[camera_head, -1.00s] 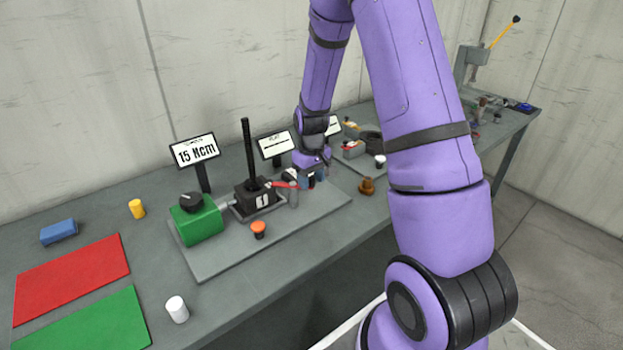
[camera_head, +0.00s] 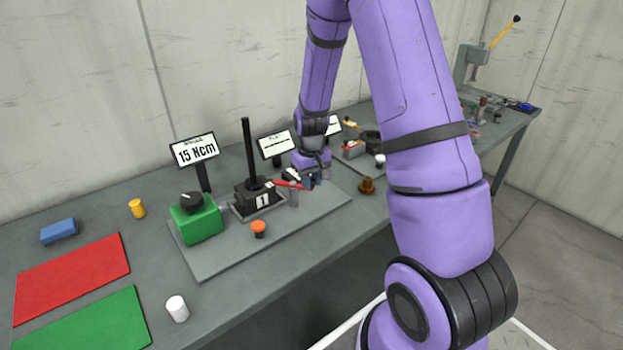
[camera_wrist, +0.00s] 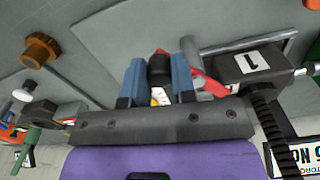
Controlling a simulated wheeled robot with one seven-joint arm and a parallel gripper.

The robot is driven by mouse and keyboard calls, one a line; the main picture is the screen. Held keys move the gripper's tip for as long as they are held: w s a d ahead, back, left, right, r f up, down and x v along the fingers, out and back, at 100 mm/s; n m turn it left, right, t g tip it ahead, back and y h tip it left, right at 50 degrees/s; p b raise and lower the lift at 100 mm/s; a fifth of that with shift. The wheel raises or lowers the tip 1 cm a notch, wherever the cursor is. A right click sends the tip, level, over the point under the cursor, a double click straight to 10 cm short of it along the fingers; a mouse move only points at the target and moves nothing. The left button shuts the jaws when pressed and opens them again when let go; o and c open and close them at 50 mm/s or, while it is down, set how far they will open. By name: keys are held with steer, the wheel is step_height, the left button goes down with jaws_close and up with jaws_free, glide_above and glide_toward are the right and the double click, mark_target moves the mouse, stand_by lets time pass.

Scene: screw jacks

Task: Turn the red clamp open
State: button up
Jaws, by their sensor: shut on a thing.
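The red clamp (camera_head: 287,184) is on the grey base plate, right of the black block with the tall post. In the wrist view, its red part (camera_wrist: 208,86) shows beside a grey cylinder, close to the right finger. My gripper (camera_head: 308,178) is at the clamp's right end, with its fingers partly hidden in the head view. In the wrist view, my gripper (camera_wrist: 159,78) has its blue fingers on either side of a black grip with a red end, which looks like the clamp's handle. The join between grip and red part is hidden.
The black block (camera_head: 258,198) with a tall post stands left of the clamp, beside a green box (camera_head: 196,220). An orange-topped knob (camera_head: 258,228) is in front. A brown knob (camera_head: 366,186) lies to the right. Signs stand behind. The plate's front right is clear.

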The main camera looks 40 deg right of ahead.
steer(key=a+m, duration=0.7)
steer(key=m, duration=0.9)
steer(key=shift+w, duration=0.15)
stand_by(0.3)
steer(key=o, duration=0.9)
steer(key=shift+r, duration=0.15)
step_height(320, 180, up, 11)
steer(key=shift+f, duration=0.2)
